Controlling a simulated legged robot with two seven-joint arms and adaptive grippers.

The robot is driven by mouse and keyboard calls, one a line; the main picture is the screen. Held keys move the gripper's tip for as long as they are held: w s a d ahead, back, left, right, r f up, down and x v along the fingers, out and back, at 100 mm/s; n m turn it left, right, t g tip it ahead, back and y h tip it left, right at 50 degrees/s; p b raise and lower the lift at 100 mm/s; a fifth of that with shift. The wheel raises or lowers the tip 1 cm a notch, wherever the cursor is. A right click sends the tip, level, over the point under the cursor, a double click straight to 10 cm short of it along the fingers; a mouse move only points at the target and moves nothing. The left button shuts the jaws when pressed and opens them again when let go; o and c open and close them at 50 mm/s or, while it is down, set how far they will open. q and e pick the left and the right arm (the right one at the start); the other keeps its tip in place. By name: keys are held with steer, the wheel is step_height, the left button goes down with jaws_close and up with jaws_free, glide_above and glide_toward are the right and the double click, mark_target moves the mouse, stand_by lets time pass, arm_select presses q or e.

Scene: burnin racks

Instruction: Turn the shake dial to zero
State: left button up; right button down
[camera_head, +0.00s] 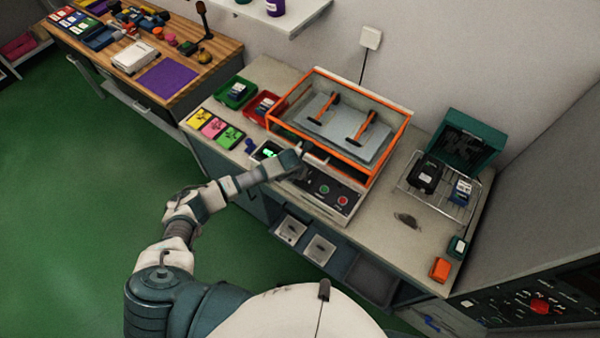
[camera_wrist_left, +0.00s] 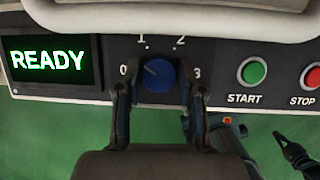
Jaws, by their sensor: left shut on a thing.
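The blue shake dial (camera_wrist_left: 158,75) sits on the dark front panel of the shaker, between the marks 0, 1, 2 and 3. Its pointer line faces left and slightly up, near the 0 mark; I cannot tell whether it is exactly on 0. My left gripper (camera_wrist_left: 158,92) is shut on the dial, one finger on each side. In the head view, my left arm reaches to the panel of the orange-framed shaker (camera_head: 385,152) and hides the dial. Dark parts, possibly my right gripper, show low in the left wrist view; its opening is unclear.
The display (camera_wrist_left: 50,61) reads READY. A green START button (camera_wrist_left: 253,71) and a red STOP button (camera_wrist_left: 311,77) lie right of the dial. Two orange-handled clamps lie on the shaker's platform. A green bin (camera_head: 236,93) and a wire rack (camera_head: 440,187) flank the shaker.

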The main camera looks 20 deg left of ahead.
arm_select(q)
steer(key=n, duration=0.1)
steer(key=n+y+b, duration=0.1)
steer(key=n, duration=0.1)
steer(key=shift+w+d+n, duration=0.1)
steer(key=shift+w+n, duration=0.05)
steer(key=shift+n, duration=0.15)
steer(key=shift+r+n+y+b, duration=0.1)
steer(key=shift+n+y+b, duration=0.7)
steer(key=shift+n, duration=0.7)
steer(key=o, duration=1.1)
steer(key=shift+o, duration=0.2)
steer(key=v, duration=1.1)
steer(key=shift+r, duration=0.4)
